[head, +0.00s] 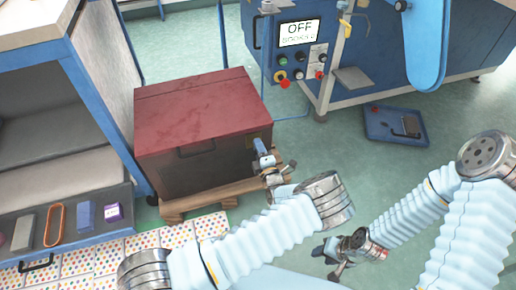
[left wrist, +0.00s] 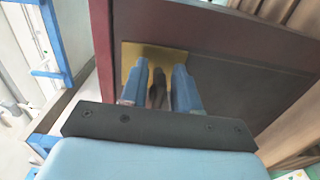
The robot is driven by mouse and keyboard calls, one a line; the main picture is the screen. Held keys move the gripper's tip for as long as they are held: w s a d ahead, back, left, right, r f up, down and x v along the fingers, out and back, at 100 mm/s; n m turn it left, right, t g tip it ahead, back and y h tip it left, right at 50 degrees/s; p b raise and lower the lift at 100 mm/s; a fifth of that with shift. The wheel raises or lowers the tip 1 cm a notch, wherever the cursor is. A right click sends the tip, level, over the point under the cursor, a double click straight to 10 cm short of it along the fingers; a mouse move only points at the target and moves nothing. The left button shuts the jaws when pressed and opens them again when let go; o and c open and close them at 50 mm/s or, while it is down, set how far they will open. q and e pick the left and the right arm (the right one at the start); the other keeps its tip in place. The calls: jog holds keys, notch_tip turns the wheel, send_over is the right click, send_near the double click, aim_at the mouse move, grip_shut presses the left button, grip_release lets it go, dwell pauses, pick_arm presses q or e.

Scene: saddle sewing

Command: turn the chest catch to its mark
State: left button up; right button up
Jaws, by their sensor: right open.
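The chest (head: 190,172) has a red lid and dark sides, and stands on a wooden pallet. My left gripper (head: 262,158) is at the right end of the chest's front. In the left wrist view its two blue fingers (left wrist: 158,84) point at a brass plate (left wrist: 133,52) on the chest side. A dark upright piece (left wrist: 157,92), which looks like the catch, shows between the fingers. I cannot tell whether they grip it. The mark cannot be made out. My right gripper (head: 335,256) is open, low over the floor, away from the chest.
A blue machine (head: 345,60) with an OFF display stands behind the chest. A blue workbench (head: 75,70) with an open drawer (head: 80,232) of small items stands close on the left. Green floor is clear between chest and machine.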

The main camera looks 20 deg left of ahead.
pick_arm(q)
jog(key=shift+o, duration=0.7)
jog(key=v, duration=1.3)
jog(key=shift+s+d, duration=0.2)
jog(key=shift+s, duration=0.15)
